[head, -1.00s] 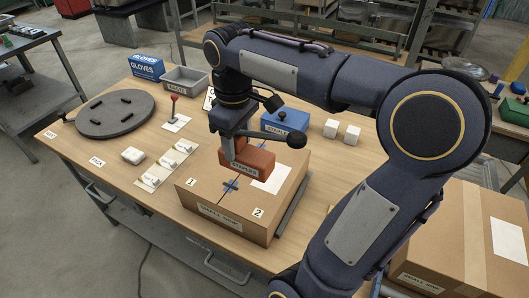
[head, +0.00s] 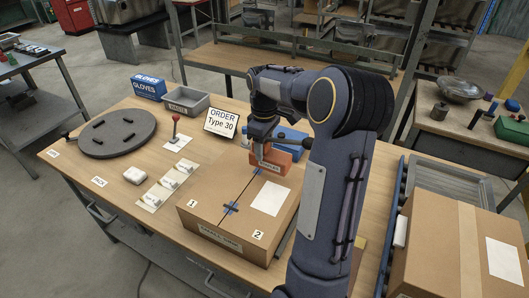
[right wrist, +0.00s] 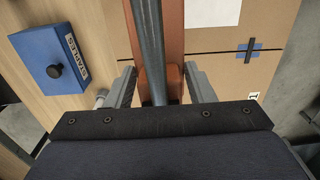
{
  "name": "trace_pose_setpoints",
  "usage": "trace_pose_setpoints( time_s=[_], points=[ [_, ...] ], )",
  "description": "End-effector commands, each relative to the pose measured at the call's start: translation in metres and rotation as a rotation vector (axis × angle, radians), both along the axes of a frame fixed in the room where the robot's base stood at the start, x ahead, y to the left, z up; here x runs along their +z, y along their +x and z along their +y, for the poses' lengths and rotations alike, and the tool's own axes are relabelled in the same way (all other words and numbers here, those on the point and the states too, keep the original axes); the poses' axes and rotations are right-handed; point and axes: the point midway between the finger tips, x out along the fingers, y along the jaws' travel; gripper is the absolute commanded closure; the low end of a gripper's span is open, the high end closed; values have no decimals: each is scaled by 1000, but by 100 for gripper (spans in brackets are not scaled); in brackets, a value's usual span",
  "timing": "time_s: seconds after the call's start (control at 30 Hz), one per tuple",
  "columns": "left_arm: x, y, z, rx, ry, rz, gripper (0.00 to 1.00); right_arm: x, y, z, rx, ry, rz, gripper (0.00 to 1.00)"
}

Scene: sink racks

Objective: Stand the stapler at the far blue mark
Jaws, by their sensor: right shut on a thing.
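The orange-brown stapler (head: 272,158) is in my right gripper (head: 263,147), over the far edge of the closed carton (head: 209,217). In the right wrist view the gripper (right wrist: 162,88) has a finger on each side of the stapler (right wrist: 174,45). I cannot tell whether its underside touches the carton. The near blue mark (head: 231,208) is a cross on the carton's seam, clear of the stapler; a blue cross also shows in the right wrist view (right wrist: 249,49). A bit of the far blue mark (head: 259,171) shows below the stapler; the rest is hidden. My left gripper is out of view.
A blue staples box (right wrist: 48,58) stands beyond the carton. An order sign (head: 222,122), a red-knobbed lever (head: 175,128), a grey bin (head: 184,104) and a round dark plate (head: 116,132) are on the table to the left. Another carton (head: 445,240) is at right.

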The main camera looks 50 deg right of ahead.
Motion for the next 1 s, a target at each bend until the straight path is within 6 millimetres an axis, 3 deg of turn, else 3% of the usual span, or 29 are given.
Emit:
trace_pose_setpoints(
  time_s=[0.23,0.5,0.9,0.93,1.0],
  points=[
    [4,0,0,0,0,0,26,-15,9,-10,-2,0,0,100],
    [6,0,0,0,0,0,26,-47,11,-12,-1,0,-1,100],
    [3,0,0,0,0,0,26,-52,11,-12,-1,0,-2,100],
    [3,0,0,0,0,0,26,-52,10,-11,-1,1,0,49],
    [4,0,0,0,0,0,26,-52,10,-11,-1,1,0,40]
  ],
)
